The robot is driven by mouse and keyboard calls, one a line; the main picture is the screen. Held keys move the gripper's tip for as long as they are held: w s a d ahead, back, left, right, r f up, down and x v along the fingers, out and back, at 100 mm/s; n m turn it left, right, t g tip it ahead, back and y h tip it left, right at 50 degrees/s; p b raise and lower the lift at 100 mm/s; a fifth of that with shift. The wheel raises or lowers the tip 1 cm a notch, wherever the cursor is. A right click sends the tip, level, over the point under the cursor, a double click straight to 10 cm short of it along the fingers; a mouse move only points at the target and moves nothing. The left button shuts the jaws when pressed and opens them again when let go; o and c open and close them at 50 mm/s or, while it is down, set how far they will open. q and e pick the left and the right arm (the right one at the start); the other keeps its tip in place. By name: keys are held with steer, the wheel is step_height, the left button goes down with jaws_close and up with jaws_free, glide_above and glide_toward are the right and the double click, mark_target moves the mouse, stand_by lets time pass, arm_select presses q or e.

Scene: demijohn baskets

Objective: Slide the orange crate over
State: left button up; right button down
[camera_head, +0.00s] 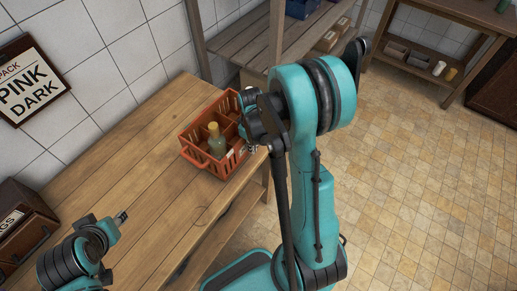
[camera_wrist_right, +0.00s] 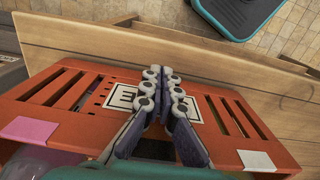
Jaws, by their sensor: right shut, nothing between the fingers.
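The orange crate (camera_head: 234,164) stands on the wooden bench near its right edge, with slotted sides and inner dividers. A greenish bottle with a yellowish cap (camera_head: 217,141) stands in it. My right gripper (camera_head: 250,142) is at the crate's right side, and my arm hides part of that side. In the right wrist view, the gripper (camera_wrist_right: 163,80) is shut and empty in front of the crate's slotted wall (camera_wrist_right: 90,118), over its black-and-white label (camera_wrist_right: 196,107). I cannot tell whether the fingers touch the wall. My left gripper (camera_head: 120,217) is over the bench at lower left, its jaws unclear.
The wooden bench (camera_head: 135,165) is clear to the left of the crate and in front of it. A brown box (camera_head: 25,222) stands at the bench's left end. A slatted shelf (camera_head: 240,45) is behind the bench. The tiled floor (camera_head: 420,180) is open at right.

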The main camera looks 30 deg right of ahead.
mark_target(227, 133)
steer(key=shift+w+a, duration=0.15)
steer(key=shift+w, duration=0.2)
steer(key=w+a, duration=0.2)
steer(key=w, duration=0.2)
steer(key=w+a+b, duration=0.1)
steer(key=w+a, duration=0.1)
steer(key=w, duration=0.3)
steer(key=w+a+b, duration=0.1)
steer(key=w+a, duration=0.1)
steer(key=w, duration=0.3)
steer(key=shift+w, duration=0.15)
